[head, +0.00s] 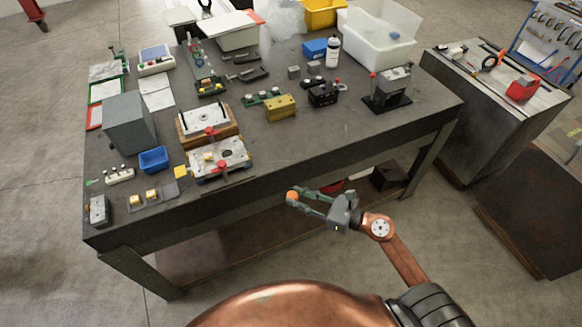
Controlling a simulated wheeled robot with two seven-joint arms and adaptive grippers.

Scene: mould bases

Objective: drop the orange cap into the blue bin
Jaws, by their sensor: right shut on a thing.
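The small orange cap (292,196) is at the tips of my right gripper (297,199), whose fingers are shut on it. In the picture this gripper is in front of the workbench's front edge, with the cap at its left end. A small open blue bin (154,160) stands on the left part of the bench, apart from the gripper and up to its left. Another blue container (315,48) stands at the back of the bench. My left gripper is not in view.
The dark workbench (340,140) has bare room at its front middle. A grey box (129,124) stands behind the small blue bin, and fixtures with red knobs (218,160) stand to its right. A clear tub (377,40) is at the back right.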

